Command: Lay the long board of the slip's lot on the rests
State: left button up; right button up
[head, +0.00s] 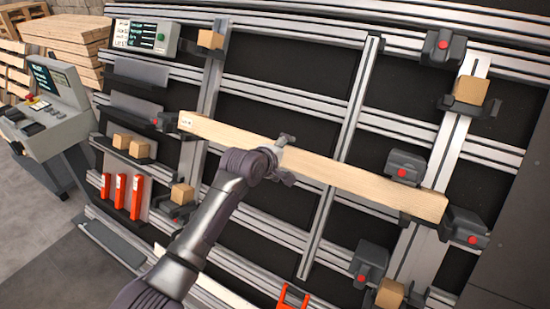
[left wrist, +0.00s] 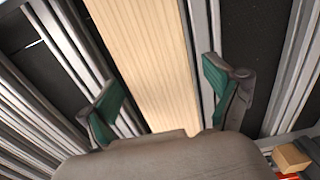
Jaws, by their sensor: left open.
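A long pale wooden board (head: 350,176) lies slantwise across the gantry rails, with a small white label at its left end. Its right end is at a dark rest (head: 420,221); its left end is beside another dark fixture (head: 165,122). Whether it bears fully on both is unclear. My left gripper (head: 283,158) is at the board's middle. In the left wrist view the open jaws (left wrist: 160,92) stand on either side of the board (left wrist: 146,55), with gaps visible. I cannot make out the slip's lot. My right gripper is out of view.
Dark clamps with red buttons (head: 404,168) and small wooden blocks (head: 470,90) sit on the rails. Orange-red upright pieces (head: 120,192) stand at left. A display box (head: 145,37) is at the top. A control console (head: 45,105) and stacked boards (head: 65,45) are far left.

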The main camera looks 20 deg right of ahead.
pick_arm(q)
jog(key=v, duration=1.1)
jog(key=shift+r, duration=0.15)
